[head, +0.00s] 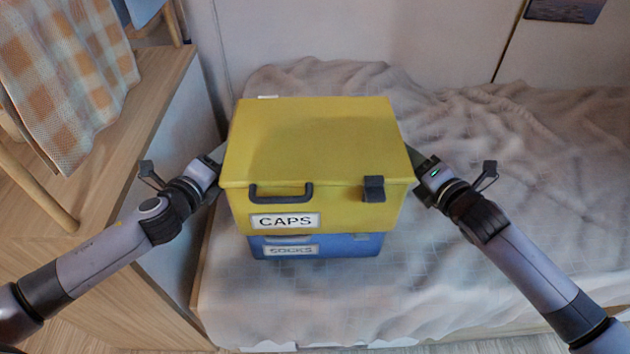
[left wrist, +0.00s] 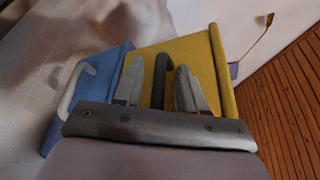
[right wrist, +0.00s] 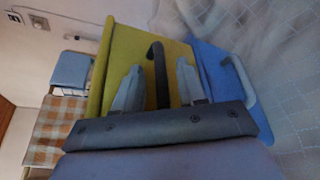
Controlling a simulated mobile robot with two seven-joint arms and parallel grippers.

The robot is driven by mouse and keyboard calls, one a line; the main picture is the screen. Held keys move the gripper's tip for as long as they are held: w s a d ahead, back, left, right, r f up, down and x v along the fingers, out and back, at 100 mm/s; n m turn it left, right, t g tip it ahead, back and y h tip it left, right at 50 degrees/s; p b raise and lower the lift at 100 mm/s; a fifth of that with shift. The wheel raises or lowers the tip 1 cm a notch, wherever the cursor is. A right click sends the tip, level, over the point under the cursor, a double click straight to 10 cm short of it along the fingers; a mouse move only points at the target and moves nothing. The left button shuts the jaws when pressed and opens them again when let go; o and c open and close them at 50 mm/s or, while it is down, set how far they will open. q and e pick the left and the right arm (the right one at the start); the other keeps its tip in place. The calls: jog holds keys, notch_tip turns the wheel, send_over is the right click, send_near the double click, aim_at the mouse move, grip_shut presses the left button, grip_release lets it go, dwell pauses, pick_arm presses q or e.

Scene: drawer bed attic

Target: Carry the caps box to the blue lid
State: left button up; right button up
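The caps box (head: 310,140) is yellow, with a CAPS label, a dark front handle and a dark latch. It sits over a blue box (head: 340,243) labelled SOCKS, whose top is hidden under it; I cannot tell whether they touch. My left gripper (left wrist: 160,68) is at the caps box's left side, its fingers apart on either side of a dark side handle (left wrist: 161,82), with gaps showing. My right gripper (right wrist: 159,70) is at the right side, its fingers likewise apart around the other dark handle (right wrist: 157,72). No separate blue lid is visible.
The boxes are on a bed with a rumpled pale cover (head: 500,270), free to the right and in front. A wooden surface (head: 115,190) is at the left, with a chair bearing a checked cloth (head: 70,80). A wall (head: 360,40) stands behind.

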pick_arm(q)
jog(key=shift+r, duration=0.1)
jog(key=v, duration=1.2)
pick_arm(e)
jog(key=v, duration=1.2)
dwell(0.4)
pick_arm(q)
jog(key=s+d+f+n+g+y+p, duration=0.1)
jog(key=s+f+n+g+p, duration=0.1)
jog(key=s+f+n, duration=0.5)
jog(key=s+d+f+n+g+y+p, duration=0.1)
jog(key=s+f+n, duration=0.6)
jog(key=n, duration=1.1)
jog(key=shift+s+d+f+g+p, duration=0.35)
jog(key=shift+s+d+g+p, duration=0.35)
jog(key=shift+s, duration=0.5)
pick_arm(e)
jog(key=s+a+f+m+g+h, duration=0.1)
jog(key=s+f+m+g, duration=0.1)
jog(key=s+f+m, duration=0.5)
jog(key=s+a+f+m+g+h, duration=0.1)
jog(key=s+f+m, duration=0.6)
jog(key=m, duration=1.2)
jog(key=s+g+h, duration=0.1)
jog(key=s, duration=0.1)
jog(key=shift+s+a+f+m+h, duration=0.3)
jog(key=shift+s+a+f, duration=0.1)
